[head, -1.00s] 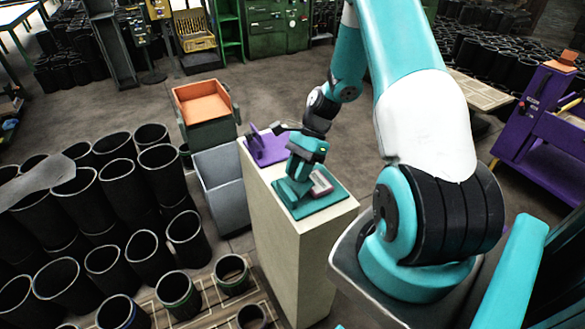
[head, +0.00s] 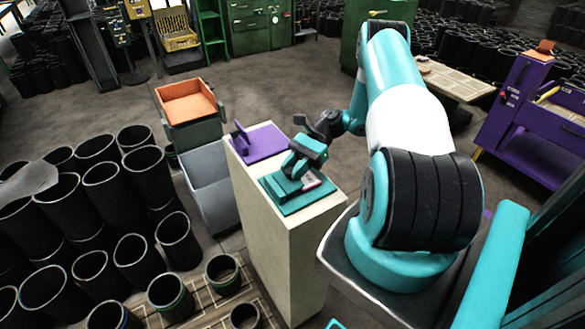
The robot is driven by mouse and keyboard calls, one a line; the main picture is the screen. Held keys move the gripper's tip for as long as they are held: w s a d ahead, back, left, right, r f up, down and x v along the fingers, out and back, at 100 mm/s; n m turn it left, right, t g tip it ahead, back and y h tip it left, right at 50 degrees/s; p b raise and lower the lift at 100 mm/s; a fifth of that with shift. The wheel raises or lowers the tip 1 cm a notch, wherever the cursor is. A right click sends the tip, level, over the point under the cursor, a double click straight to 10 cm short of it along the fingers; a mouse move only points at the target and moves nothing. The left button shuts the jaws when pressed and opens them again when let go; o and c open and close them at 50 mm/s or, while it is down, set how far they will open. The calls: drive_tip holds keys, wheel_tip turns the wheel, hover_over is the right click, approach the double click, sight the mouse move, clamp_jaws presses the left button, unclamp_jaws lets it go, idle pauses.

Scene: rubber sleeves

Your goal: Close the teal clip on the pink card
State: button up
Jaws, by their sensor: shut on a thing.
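The teal clip (head: 306,149) stands on a teal base plate (head: 291,208) at the near end of a cream pedestal. Its upper part looks raised and tilted over the plate. The pink card (head: 312,181) lies on the plate at the clip's right side, partly hidden by the clip. I cannot tell whether the clip touches it. My dark gripper (head: 311,131) is at the top of the teal clip, shut on it. The fingertips are small and partly hidden here.
A purple clip on a purple plate (head: 266,143) sits at the far end of the cream pedestal (head: 300,240). A grey bin (head: 209,190) and an orange-topped box (head: 187,101) stand to its left. Several black sleeves (head: 148,172) fill the left floor. A purple cart (head: 528,110) stands right.

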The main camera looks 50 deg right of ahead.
idle(0.4)
drive_tip(key=o, duration=0.9)
